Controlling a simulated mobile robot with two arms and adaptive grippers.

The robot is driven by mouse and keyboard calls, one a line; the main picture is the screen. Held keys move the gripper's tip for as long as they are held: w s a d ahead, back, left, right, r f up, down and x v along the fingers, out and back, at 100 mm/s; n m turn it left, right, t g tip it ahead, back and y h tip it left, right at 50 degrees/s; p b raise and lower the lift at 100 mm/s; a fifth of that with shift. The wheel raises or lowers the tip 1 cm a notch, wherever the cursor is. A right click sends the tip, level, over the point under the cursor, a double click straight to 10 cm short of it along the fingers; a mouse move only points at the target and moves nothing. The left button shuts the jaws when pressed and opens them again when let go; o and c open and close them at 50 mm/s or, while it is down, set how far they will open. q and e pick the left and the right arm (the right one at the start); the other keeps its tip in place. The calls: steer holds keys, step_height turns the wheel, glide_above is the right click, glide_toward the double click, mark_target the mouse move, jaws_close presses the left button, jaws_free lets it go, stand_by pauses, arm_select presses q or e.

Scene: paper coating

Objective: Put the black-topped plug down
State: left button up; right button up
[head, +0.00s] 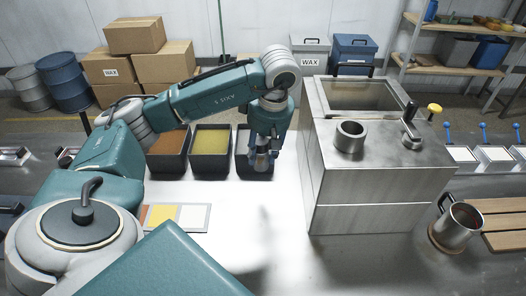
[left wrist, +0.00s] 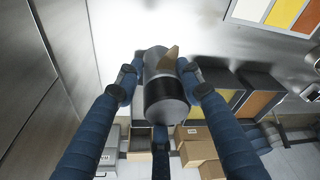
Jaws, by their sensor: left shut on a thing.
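My left gripper (head: 262,160) points down in front of the rightmost black bin (head: 243,168), left of the steel tank. In the left wrist view its two blue fingers (left wrist: 160,82) are shut on the sides of a grey metal plug (left wrist: 158,62) with a black band (left wrist: 165,88). A small tan wedge shows near one end of the plug. In the head view the plug (head: 262,164) is small and partly covered by the fingers. It appears held above the bright bench, but its exact height cannot be told. My right gripper is not in view.
The steel tank (head: 380,185) bears a metal ring (head: 349,138) and a black-handled valve (head: 411,128). Bins with brown (head: 168,142) and yellow (head: 211,140) contents stand left of the gripper. A metal mug (head: 460,224) stands at right. The bench front (head: 270,225) is clear.

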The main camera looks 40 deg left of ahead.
arm_select(q)
steer(key=x, duration=0.2)
steer(key=d+p+x, duration=0.1)
steer(key=x, duration=0.3)
steer(key=shift+s+f, duration=0.3)
steer(key=shift+f, duration=0.2)
steer(key=shift+c, duration=0.2)
steer(key=p+x, duration=0.1)
steer(key=x, duration=0.1)
steer(key=d+x, duration=0.1)
steer(key=x, duration=0.1)
steer(key=shift+f+p, duration=0.35)
steer(key=shift+f, duration=0.2)
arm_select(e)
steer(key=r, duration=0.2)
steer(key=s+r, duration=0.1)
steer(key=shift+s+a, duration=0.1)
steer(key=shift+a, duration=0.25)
arm_select(q)
steer(key=shift+f, duration=0.1)
steer(key=shift+f+b, duration=0.1)
steer(key=shift+b, duration=0.2)
steer(key=o, duration=1.2)
steer(key=shift+o, duration=0.7)
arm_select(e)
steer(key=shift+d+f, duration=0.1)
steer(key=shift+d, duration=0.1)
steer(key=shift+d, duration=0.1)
